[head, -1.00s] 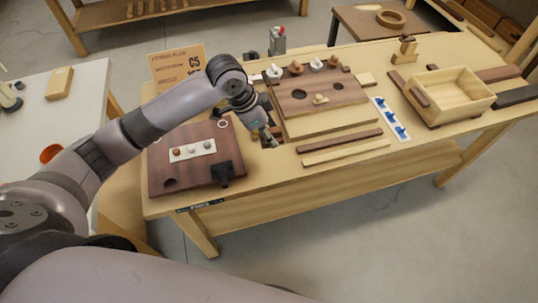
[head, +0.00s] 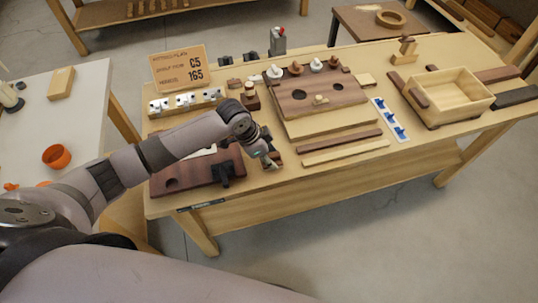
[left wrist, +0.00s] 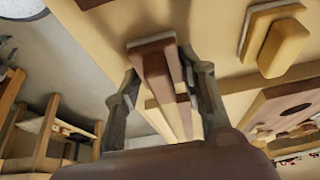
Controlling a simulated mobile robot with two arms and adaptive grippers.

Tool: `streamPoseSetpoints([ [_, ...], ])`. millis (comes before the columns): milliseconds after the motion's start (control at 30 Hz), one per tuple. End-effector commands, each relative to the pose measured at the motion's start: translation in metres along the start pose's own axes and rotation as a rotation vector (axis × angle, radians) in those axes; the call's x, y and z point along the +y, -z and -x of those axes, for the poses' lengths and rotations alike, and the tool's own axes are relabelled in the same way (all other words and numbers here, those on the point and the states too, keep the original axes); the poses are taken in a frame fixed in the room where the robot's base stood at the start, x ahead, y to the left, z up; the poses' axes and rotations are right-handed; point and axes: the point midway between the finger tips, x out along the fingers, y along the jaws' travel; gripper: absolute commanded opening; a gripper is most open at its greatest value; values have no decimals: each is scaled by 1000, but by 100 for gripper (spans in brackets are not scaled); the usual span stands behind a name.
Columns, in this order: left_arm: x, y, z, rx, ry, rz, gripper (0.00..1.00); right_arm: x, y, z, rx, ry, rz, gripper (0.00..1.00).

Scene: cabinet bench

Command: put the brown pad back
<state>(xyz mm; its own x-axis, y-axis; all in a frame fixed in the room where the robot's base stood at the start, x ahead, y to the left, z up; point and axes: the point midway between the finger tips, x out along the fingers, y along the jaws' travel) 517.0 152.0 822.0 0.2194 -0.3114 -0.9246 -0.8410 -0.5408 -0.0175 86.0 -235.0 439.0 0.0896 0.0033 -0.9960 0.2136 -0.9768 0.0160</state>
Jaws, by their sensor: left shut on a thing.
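My left gripper (head: 271,164) is low over the front part of the bench, just right of the dark brown board (head: 185,178). In the left wrist view its fingers (left wrist: 166,92) stand on both sides of a long brown block, taken to be the brown pad (left wrist: 155,62), and are shut on it. The pad has a pale grey layer along one edge. In the head view the gripper hides most of it, and whether it touches the bench cannot be told. My right gripper is not in view.
Right of the gripper lie a dark strip (head: 340,141) and a light strip (head: 346,152). Behind stands a brown board with holes (head: 320,92) and knobs. A blue-clip rack (head: 391,119) and an open wooden box (head: 450,95) are further right. A black clamp (head: 226,174) is close left.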

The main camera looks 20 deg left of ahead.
Motion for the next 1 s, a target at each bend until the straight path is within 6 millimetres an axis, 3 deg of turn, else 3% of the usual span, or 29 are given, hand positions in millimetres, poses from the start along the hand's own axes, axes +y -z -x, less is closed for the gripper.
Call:
streamPoseSetpoints([
  [133, 0, -1, -3, 0, 0, 1, 0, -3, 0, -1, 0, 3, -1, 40],
  [167, 0, -1, -3, 0, 0, 0, 40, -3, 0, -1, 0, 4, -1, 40],
  [433, 0, -1, -2, -1, 0, 1, 58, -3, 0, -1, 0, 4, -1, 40],
  [767, 0, 0, 0, 0, 0, 1, 58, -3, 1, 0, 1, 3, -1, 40],
  [1000, -1, 0, 33, 0, 4, -2, 58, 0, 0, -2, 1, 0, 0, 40],
])
